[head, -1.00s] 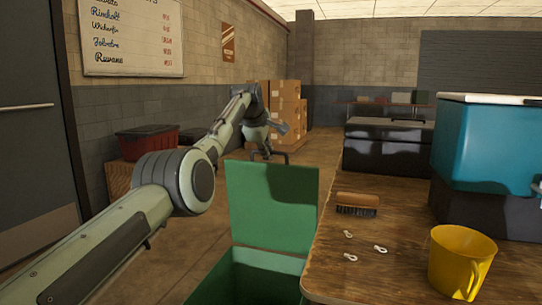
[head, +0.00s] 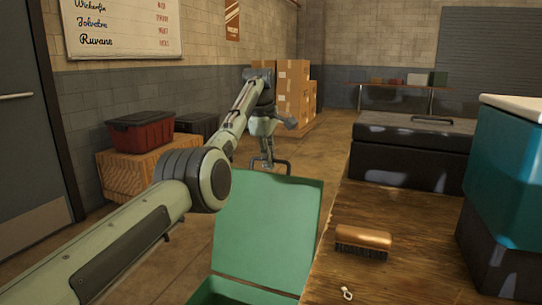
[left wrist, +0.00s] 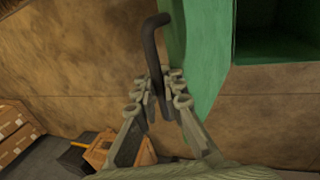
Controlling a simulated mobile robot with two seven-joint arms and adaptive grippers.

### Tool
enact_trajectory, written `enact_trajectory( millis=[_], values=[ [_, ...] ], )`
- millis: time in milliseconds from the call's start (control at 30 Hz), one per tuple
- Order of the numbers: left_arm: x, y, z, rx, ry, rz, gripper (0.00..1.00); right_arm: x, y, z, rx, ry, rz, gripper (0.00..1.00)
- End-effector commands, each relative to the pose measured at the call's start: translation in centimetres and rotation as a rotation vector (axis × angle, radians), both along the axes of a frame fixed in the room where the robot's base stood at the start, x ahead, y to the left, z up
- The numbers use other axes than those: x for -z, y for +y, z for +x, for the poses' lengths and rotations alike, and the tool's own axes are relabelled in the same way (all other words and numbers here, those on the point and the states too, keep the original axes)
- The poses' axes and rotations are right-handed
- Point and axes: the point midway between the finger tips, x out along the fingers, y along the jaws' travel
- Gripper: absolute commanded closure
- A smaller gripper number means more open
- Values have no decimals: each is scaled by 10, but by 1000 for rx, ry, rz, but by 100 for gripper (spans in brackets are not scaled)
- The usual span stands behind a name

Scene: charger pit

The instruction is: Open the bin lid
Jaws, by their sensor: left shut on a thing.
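The green bin lid (head: 265,225) stands raised, close to upright, at the back of the green bin (head: 240,291). The bin's opening is partly in view at the bottom of the head view. A dark bar handle (head: 284,163) sits at the lid's top edge. My left gripper (head: 267,163) is at that handle. In the left wrist view my left gripper (left wrist: 162,100) is shut around the dark handle (left wrist: 150,45), with the green lid (left wrist: 205,60) beside it. My right gripper is not in view.
A wooden workbench (head: 400,215) stands right of the bin, with a brush (head: 363,240) and a small metal piece (head: 346,293) on it. A red tub (head: 140,132) sits on a wooden crate at the left. Cardboard boxes (head: 292,90) stand at the back.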

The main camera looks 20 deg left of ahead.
Motion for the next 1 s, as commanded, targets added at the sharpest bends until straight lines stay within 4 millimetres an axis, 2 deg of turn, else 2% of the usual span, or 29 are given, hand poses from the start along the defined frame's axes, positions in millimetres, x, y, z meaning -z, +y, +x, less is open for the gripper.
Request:
enact_trajectory(
  millis=[433, 500, 633, 1000],
  values=[
    [-1, -1, -1, 1, 4, -2, 100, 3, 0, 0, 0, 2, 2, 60],
    [-1, -1, -1, 1, 4, -2, 87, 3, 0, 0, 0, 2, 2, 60],
    [-1, -1, -1, 1, 4, -2, 71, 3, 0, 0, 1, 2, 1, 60],
    [1, 0, -1, 0, 7, -1, 69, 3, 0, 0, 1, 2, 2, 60]
  ],
)
